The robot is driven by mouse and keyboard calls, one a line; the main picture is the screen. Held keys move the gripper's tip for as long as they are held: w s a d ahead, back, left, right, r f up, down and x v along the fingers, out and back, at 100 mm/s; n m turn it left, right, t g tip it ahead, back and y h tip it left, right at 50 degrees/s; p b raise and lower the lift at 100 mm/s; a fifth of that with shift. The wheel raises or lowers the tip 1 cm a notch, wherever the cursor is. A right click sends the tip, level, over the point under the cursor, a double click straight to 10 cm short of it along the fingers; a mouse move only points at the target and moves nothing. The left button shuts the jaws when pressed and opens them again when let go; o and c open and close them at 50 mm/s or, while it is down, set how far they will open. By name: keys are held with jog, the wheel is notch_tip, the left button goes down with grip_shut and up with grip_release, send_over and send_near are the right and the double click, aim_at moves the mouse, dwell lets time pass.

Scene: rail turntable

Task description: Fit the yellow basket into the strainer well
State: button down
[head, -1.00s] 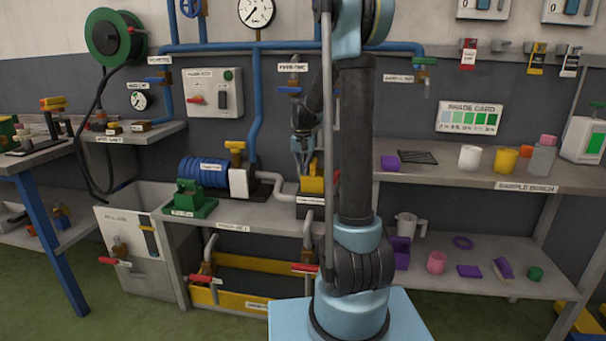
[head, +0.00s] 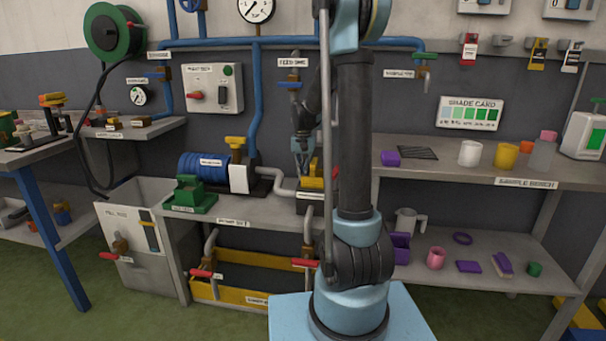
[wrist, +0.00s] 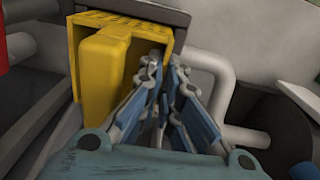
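The yellow basket (wrist: 100,70) fills the upper left of the wrist view, with a slotted outer wall and a solid inner part. A dark housing edge runs along its far side. In the head view yellow parts (head: 312,182) show at the dark strainer housing (head: 308,203) on the bench, partly behind my arm. My gripper (wrist: 168,65) has its fingertips close together beside the basket's right part; it also shows in the head view (head: 302,160), just above the yellow. Whether anything is between the fingertips is hidden. The well's opening and how the basket sits in it cannot be made out.
A grey pipe (wrist: 215,60) bends close to the right of my fingers. A shelf (head: 450,178) with cups is at the right.

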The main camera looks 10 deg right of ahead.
jog(key=shift+f, duration=0.75)
jog(key=c, duration=1.7)
grip_release()
notch_tip(320, 180, up, 12)
jog(key=shift+w+a+f, duration=0.1)
jog(key=shift+a, duration=0.05)
